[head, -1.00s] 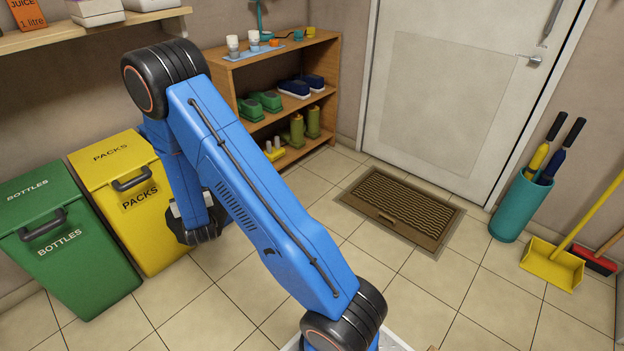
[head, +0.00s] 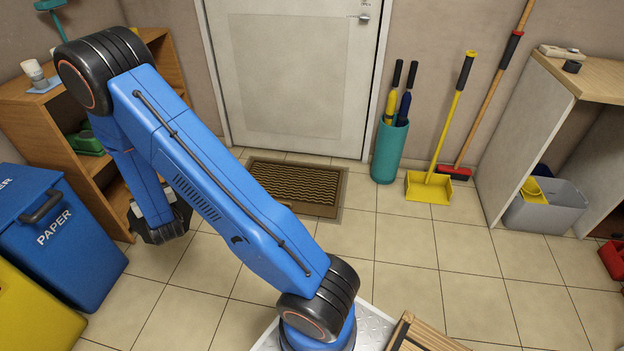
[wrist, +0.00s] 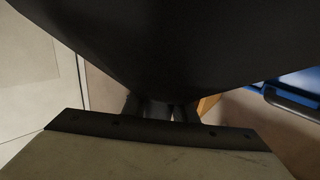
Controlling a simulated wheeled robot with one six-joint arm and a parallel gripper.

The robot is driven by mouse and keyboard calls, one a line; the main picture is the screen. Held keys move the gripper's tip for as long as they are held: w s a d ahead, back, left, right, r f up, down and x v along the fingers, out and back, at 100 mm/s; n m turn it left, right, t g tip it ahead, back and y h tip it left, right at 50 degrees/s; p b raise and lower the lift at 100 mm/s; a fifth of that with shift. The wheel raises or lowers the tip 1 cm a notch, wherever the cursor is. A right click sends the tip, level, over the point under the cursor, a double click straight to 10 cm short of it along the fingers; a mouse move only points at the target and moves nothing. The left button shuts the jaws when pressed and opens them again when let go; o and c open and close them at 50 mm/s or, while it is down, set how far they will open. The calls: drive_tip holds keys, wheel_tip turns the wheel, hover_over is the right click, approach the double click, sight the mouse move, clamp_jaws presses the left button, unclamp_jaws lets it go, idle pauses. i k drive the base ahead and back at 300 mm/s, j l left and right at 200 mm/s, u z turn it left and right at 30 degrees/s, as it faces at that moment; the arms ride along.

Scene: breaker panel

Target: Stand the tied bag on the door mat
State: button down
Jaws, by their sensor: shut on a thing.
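The door mat (head: 298,184), brown with a wavy ribbed middle and a plain border, lies flat on the floor before the door. Its visible top is bare, and my arm hides its left front part. In the wrist view a large black rounded thing, the tied bag (wrist: 165,50), fills the top and narrows to a gathered neck. My gripper (wrist: 160,114) is shut on that neck.
A blue paper bin (head: 50,240) and a wooden shelf (head: 110,165) stand at the left. A teal umbrella holder (head: 388,152) and a yellow dustpan (head: 428,188) stand right of the mat. The tiled floor (head: 400,245) in front is clear.

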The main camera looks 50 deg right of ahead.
sight(271, 178)
drive_tip(key=z, duration=1.1)
drive_tip(key=i+j+z, duration=0.3)
drive_tip(key=j+z, duration=0.15)
drive_tip(key=i+j, duration=0.25)
drive_tip(key=j, duration=0.15)
drive_tip(key=i+j, duration=0.2)
drive_tip(key=j, duration=0.25)
